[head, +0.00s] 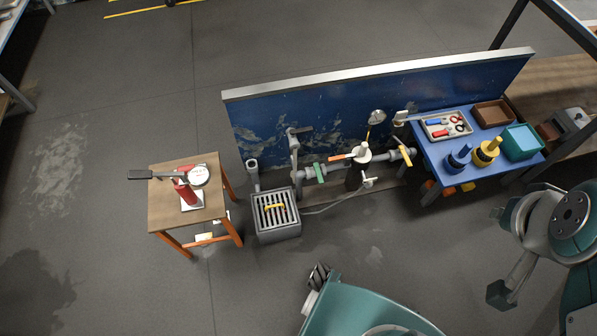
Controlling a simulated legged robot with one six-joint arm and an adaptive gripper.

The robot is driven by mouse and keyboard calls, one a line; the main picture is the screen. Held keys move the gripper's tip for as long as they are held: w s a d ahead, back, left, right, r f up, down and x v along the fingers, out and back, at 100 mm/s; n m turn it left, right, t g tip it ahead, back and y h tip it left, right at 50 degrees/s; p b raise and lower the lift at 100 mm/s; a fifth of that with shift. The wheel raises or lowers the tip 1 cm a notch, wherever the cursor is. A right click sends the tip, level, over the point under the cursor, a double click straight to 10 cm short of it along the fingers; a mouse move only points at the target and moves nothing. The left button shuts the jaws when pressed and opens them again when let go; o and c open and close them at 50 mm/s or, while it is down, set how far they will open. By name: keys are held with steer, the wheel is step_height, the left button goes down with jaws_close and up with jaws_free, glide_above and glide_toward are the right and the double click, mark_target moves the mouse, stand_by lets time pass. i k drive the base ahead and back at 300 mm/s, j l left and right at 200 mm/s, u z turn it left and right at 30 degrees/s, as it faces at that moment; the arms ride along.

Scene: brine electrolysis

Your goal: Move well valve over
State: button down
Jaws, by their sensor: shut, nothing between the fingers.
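A grey pipe run (382,157) stands low in front of the blue panel. It carries a valve with a green handle (319,172), a valve with an orange-tipped lever (345,156) and one with a yellow handle (404,151). A small white tap (369,182) sits below them. I cannot tell which of these is the well valve. My gripper (319,272) is at the bottom centre, shut and empty, apart from the valves and nearer the camera. Its fingertips are small and dark in this view.
A grey grated box (286,228) with a yellow handle stands left of the pipes. A wooden stool (161,213) holds a red hand pump with a gauge. A blue table (430,153) at right holds trays, tools and flanged parts. Open floor (250,285) lies in front.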

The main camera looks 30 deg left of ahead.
mark_target(316, 165)
steer(key=i+u, duration=0.1)
steer(key=u, duration=0.3)
steer(key=i+l+u, duration=0.1)
steer(key=u, duration=0.3)
steer(key=i+l+u, duration=0.1)
steer(key=l+u, duration=0.15)
steer(key=u, duration=0.15)
steer(key=l+u, duration=0.15)
steer(key=u, duration=0.25)
steer(key=i+l+u, duration=0.2)
steer(key=u, duration=0.3)
steer(key=i+l+u, duration=0.15)
steer(key=l+u, duration=0.3)
steer(key=i+l+u, duration=0.1)
steer(key=l+u, duration=0.4)
steer(key=j, duration=0.15)
